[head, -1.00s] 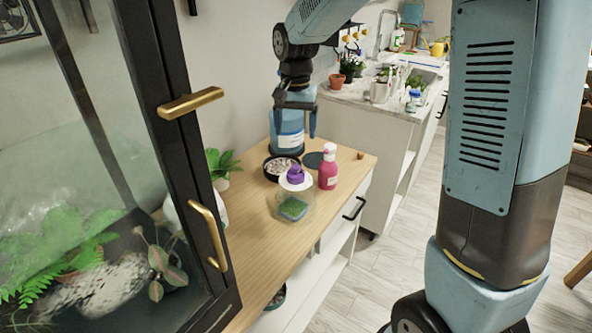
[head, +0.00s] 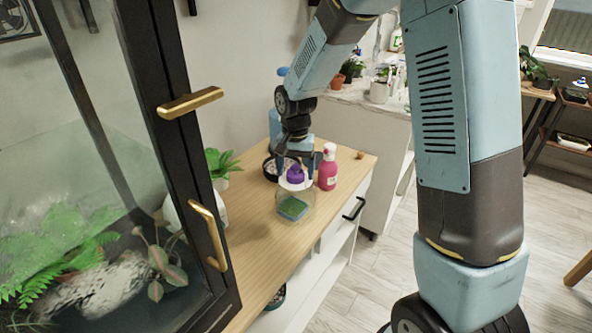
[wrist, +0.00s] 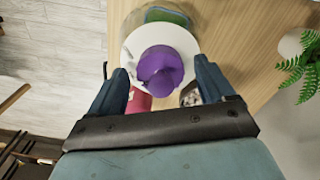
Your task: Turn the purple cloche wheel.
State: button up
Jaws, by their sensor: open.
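The purple cloche wheel (head: 295,175) sits on top of a clear cloche (head: 296,207) with a white lid and something green inside, standing on the wooden cabinet top. My gripper (head: 298,167) is over the wheel, pointing down. In the wrist view the purple wheel (wrist: 160,71) lies between and slightly ahead of my open fingertips (wrist: 160,74), with a gap on each side. The white lid (wrist: 187,44) shows around it. I cannot tell whether the fingertips are down to the wheel's height.
A pink pump bottle (head: 327,168) stands close to the cloche, on its right. A dark bowl of pebbles (head: 270,170) is just behind it. A potted plant (head: 220,163) and a glass case with a brass handle (head: 209,235) stand left. The front cabinet top is clear.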

jog(key=shift+f, duration=0.15)
jog(key=c, duration=1.1)
